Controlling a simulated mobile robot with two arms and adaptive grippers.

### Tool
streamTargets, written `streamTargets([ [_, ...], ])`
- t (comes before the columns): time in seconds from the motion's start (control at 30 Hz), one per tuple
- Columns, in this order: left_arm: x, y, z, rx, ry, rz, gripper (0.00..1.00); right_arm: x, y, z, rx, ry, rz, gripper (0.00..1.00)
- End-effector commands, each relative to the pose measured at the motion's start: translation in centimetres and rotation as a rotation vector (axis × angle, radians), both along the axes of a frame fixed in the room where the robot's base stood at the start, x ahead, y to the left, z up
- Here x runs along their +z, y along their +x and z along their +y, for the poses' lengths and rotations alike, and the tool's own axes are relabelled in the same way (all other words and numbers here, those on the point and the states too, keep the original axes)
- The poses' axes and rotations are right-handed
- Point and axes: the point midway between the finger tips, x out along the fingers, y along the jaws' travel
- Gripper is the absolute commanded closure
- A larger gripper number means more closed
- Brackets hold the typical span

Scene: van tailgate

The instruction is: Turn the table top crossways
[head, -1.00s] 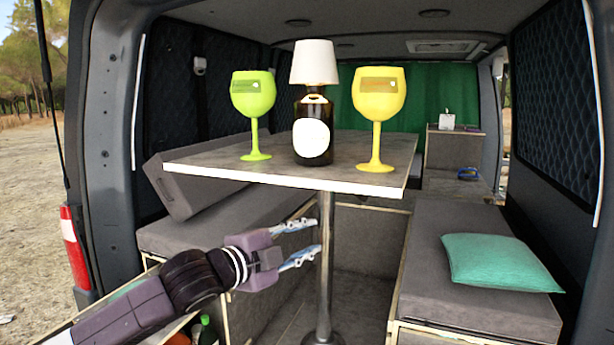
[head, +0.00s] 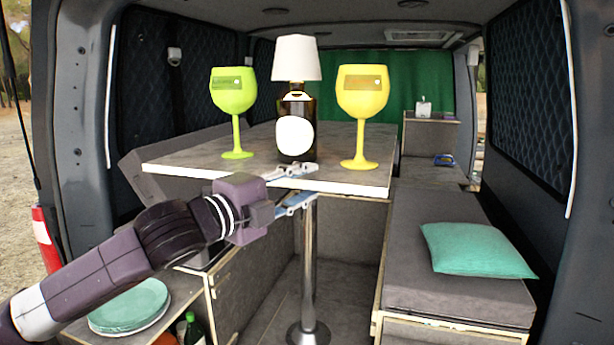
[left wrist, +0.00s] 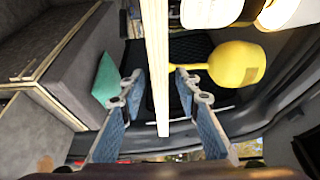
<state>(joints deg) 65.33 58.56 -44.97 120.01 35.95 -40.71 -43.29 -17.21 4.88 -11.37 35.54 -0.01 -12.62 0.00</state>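The table top (head: 205,156) is a grey rectangle with a pale edge on one metal post (head: 309,250). My left gripper (head: 304,187) is at its front edge, one finger above and one below. In the left wrist view the pale table edge (left wrist: 158,70) runs between the two open fingers, with a gap on each side. On the top stand a green glass (head: 233,95), a bottle lamp with a white shade (head: 296,58) and a yellow glass (head: 363,95), all upright. The yellow glass (left wrist: 225,63) also shows in the left wrist view. My right gripper is not in view.
A right bench (head: 440,285) carries a teal cushion (head: 478,250). A grey backrest cushion (head: 140,180) leans at the left, behind the table. Teal plates (head: 130,305) and a green bottle (head: 193,330) are at the lower left. The floor around the post is clear.

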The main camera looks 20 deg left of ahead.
Motion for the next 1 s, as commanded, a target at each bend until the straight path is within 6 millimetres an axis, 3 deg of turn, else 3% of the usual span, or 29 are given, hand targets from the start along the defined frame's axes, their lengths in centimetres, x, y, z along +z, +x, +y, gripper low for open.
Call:
streamTargets([
  [0.4,-0.08,0.98,-0.49,0.000,0.000,0.001,0.70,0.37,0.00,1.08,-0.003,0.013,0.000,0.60],
  [0.7,-0.09,0.97,-0.48,0.000,0.000,0.001,1.00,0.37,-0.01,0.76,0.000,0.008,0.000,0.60],
  [1.0,-0.12,0.96,-0.49,0.000,0.001,0.002,1.00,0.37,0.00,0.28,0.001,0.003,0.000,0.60],
])
